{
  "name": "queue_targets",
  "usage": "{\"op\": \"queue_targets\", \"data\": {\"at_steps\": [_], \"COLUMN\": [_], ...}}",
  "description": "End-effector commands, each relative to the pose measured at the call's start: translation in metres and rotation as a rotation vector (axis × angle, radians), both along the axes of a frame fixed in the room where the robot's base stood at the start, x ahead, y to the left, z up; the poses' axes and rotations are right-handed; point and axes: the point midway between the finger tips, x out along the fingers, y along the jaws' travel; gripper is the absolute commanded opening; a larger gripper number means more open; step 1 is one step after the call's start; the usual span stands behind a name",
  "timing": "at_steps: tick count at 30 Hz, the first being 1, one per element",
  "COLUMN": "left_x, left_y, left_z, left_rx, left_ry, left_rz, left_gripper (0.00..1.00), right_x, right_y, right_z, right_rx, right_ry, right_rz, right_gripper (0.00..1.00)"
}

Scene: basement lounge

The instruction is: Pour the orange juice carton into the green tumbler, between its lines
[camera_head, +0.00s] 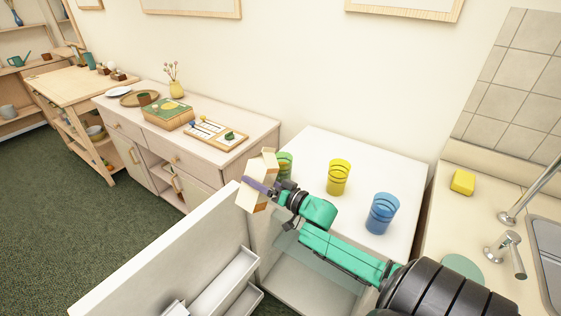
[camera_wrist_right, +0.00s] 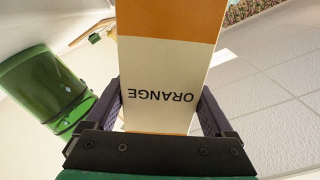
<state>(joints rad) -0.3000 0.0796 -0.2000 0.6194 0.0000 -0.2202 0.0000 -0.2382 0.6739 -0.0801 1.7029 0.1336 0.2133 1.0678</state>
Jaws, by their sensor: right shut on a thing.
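The orange juice carton (camera_head: 265,166) is cream with orange bands. It is held in the air, leaning, at the front left of the white top. My right gripper (camera_head: 258,187) is shut on it; in the right wrist view the two fingers (camera_wrist_right: 160,108) press the sides of the carton (camera_wrist_right: 163,70), whose "ORANGE" lettering is upside down. The green tumbler (camera_head: 287,160) stands behind the gripper and carton, partly hidden. It also shows at the left of the right wrist view (camera_wrist_right: 35,88). Its lines and any juice in it cannot be made out clearly. My left gripper is out of view.
A yellow tumbler (camera_head: 339,178) and a blue tumbler (camera_head: 381,214) stand on the white top (camera_head: 370,150), right of the green one. Below, a white door (camera_head: 165,262) with shelves stands open. A counter with a yellow sponge (camera_head: 462,182) and sink is at right.

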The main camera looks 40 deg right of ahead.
Motion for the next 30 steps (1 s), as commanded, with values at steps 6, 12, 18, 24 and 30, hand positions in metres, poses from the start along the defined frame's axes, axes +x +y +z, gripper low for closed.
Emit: {"op": "queue_targets", "data": {"at_steps": [6, 12, 18, 24, 30], "left_x": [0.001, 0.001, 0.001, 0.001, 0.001], "left_y": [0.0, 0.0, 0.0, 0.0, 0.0], "left_z": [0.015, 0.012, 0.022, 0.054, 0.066], "left_rx": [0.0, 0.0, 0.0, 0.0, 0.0], "left_ry": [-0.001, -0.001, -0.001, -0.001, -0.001], "left_rz": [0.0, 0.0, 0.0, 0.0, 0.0], "left_gripper": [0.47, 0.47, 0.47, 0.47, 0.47], "right_x": [-0.005, -0.006, -0.006, -0.006, -0.006], "right_y": [0.022, 0.026, 0.026, 0.026, 0.026], "right_z": [0.006, 0.003, 0.013, 0.045, 0.055], "right_rx": [-0.41, -0.562, -0.559, -0.558, -0.557], "right_ry": [-0.112, -0.152, -0.151, -0.151, -0.149], "right_rz": [0.003, 0.005, 0.005, 0.005, 0.004], "right_gripper": [0.0, 0.0, 0.0, 0.0, 0.0]}}
